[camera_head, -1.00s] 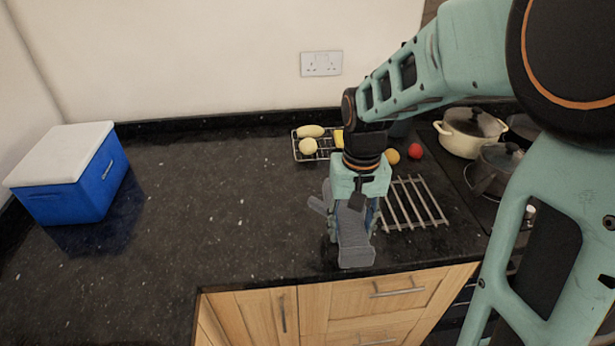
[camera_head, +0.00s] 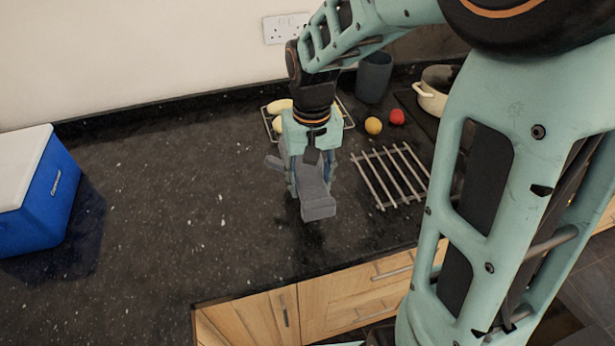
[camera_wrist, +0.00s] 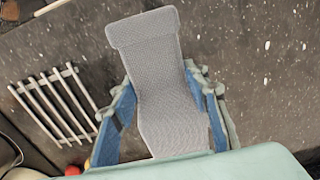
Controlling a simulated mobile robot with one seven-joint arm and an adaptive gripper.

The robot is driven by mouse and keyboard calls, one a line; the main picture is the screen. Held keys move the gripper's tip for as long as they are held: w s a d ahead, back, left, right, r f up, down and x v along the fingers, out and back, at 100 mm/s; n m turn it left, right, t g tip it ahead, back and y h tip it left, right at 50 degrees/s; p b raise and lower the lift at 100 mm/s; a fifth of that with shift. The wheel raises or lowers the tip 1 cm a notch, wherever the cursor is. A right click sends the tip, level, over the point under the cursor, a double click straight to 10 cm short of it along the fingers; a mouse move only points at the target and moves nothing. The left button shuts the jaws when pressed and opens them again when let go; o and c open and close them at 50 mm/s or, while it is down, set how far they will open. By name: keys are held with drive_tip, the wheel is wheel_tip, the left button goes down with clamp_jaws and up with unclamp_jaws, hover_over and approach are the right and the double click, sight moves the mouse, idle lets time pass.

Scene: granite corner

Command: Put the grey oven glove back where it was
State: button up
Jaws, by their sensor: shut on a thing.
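The grey oven glove (camera_head: 316,196) is in my gripper (camera_head: 308,172), which is shut on it. In the head view the glove hangs over the dark granite worktop, left of the metal rack, with its cuff end toward the front edge. In the wrist view the glove (camera_wrist: 158,85) lies between the two blue-padded fingers of my gripper (camera_wrist: 165,105), with its wide end reaching away from the camera. It looks held above the worktop, but the exact height is hard to tell.
A slatted metal rack (camera_head: 390,177) lies to the right. A wire tray (camera_head: 347,122) is partly hidden by my arm. A blue cool box (camera_head: 45,205) stands left. The worktop's middle-left is clear.

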wheel_tip(320, 180, down, 9)
drive_tip(key=b, duration=0.6)
drive_tip(key=shift+b, duration=0.35)
drive_tip(key=o, duration=1.4)
drive_tip(key=shift+o, duration=0.4)
drive_tip(key=o, duration=0.7)
